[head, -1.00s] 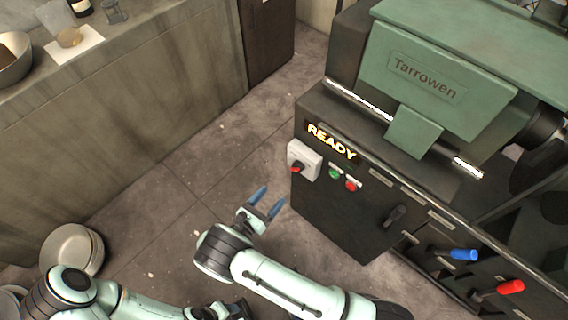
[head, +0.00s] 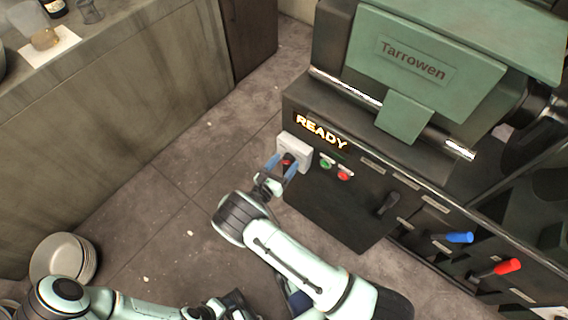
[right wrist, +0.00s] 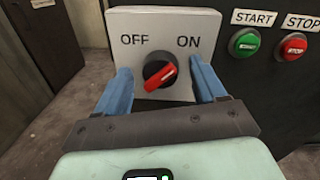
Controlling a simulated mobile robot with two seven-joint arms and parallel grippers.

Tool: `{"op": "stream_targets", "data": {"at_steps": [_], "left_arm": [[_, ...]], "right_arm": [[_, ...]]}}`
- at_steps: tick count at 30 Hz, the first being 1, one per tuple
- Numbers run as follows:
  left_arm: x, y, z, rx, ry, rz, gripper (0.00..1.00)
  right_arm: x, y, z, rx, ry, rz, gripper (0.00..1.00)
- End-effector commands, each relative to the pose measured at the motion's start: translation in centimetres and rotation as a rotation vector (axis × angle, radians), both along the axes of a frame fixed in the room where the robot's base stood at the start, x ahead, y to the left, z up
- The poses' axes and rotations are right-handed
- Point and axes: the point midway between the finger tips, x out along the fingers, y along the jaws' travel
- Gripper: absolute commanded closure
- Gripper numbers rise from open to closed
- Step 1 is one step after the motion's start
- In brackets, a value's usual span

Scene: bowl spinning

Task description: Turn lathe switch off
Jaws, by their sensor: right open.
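The lathe (head: 425,62) is a green and black machine at the right of the head view, with a lit READY sign. Its switch is a light grey box (head: 294,148) on the front left corner. In the right wrist view the switch box (right wrist: 205,32) is marked OFF and ON, and its black knob with a red pointer (right wrist: 160,74) is turned toward ON. My right gripper (head: 284,163) is open, its blue fingers on either side of the knob. My left gripper (head: 222,306) is low in the head view, its fingers unclear.
Green START (right wrist: 244,43) and red STOP (right wrist: 292,46) buttons sit right of the switch. Blue (head: 460,237) and red (head: 508,266) levers stick out lower right. A counter (head: 120,120) runs along the left. Stacked bowls (head: 62,258) stand lower left.

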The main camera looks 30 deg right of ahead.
Motion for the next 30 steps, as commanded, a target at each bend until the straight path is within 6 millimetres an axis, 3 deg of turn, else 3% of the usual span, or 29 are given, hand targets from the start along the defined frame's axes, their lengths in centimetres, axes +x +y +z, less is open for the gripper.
{"op": "stream_targets", "data": {"at_steps": [9, 11, 14, 15, 30], "left_arm": [[0.07, 0.03, -0.03, 0.001, -0.002, 0.001, 0.46], [0.07, 0.03, -0.03, 0.001, -0.002, 0.001, 0.46], [0.07, 0.03, -0.03, 0.001, -0.002, 0.001, 0.46], [0.06, 0.03, -0.03, 0.001, -0.002, 0.001, 0.46], [-0.24, -0.11, 0.25, -0.003, 0.006, -0.003, 0.46]], "right_arm": [[0.14, -0.31, 0.0, 0.001, 0.0, 0.0, 0.3], [0.14, -0.3, 0.0, 0.001, 0.0, 0.0, 0.46], [0.14, -0.29, 0.0, 0.001, 0.0, 0.0, 0.79], [0.13, -0.28, 0.0, 0.001, 0.0, 0.0, 0.84], [0.14, -0.22, 0.08, -0.045, 0.11, -0.001, 0.84]]}}
